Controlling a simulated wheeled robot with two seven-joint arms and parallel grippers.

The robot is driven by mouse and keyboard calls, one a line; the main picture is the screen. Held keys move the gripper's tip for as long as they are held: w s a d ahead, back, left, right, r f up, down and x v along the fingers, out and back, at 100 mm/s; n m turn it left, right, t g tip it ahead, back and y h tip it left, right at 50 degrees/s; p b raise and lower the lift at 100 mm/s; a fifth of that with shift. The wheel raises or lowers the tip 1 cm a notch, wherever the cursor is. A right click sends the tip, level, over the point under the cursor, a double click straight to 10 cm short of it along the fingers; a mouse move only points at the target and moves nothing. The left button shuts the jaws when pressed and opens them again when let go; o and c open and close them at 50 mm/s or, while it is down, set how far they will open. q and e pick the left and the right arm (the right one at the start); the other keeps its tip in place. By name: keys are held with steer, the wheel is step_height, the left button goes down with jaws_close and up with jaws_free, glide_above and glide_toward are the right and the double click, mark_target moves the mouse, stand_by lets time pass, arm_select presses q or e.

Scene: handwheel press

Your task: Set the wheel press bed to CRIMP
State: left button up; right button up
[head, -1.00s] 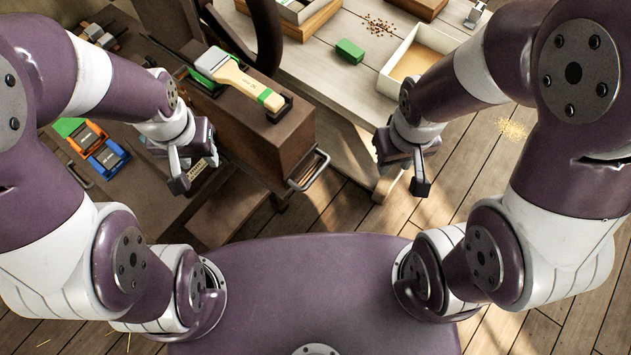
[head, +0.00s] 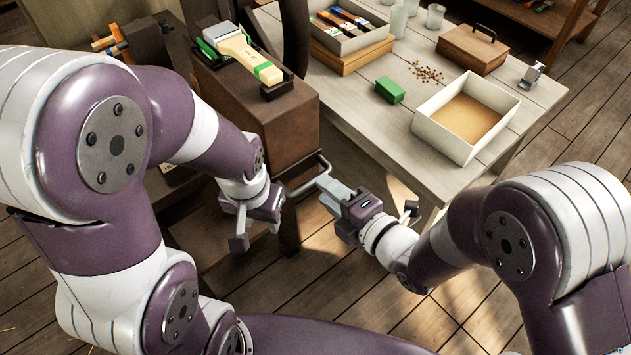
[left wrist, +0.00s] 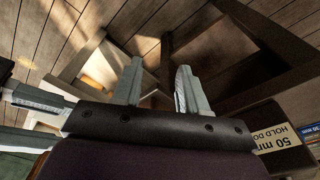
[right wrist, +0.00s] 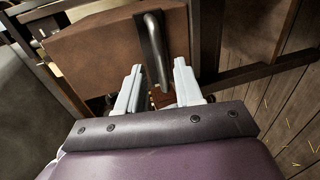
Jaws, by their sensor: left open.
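The press shows as a brown box-like body (head: 265,115) with a metal bar handle (head: 308,176) on its near right end. My right gripper (head: 328,190) is beside this handle. In the right wrist view the handle (right wrist: 154,50) reaches down between the spread fingers (right wrist: 158,85), with gaps at the sides, so it is not clamped. My left gripper (head: 256,238) hangs open and empty in front of the press, left of the handle; its spread fingers show in the left wrist view (left wrist: 157,82). I cannot read any CRIMP marking.
A brush (head: 242,58) lies on top of the press body, by a dark curved upright (head: 296,40). The table on the right holds a green block (head: 390,90), a sand-filled white tray (head: 428,125) and a brown case (head: 472,48).

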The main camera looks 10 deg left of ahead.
mark_target(313, 178)
steer(key=x, duration=0.5)
steer(key=shift+w+a, duration=0.1)
jaws_close()
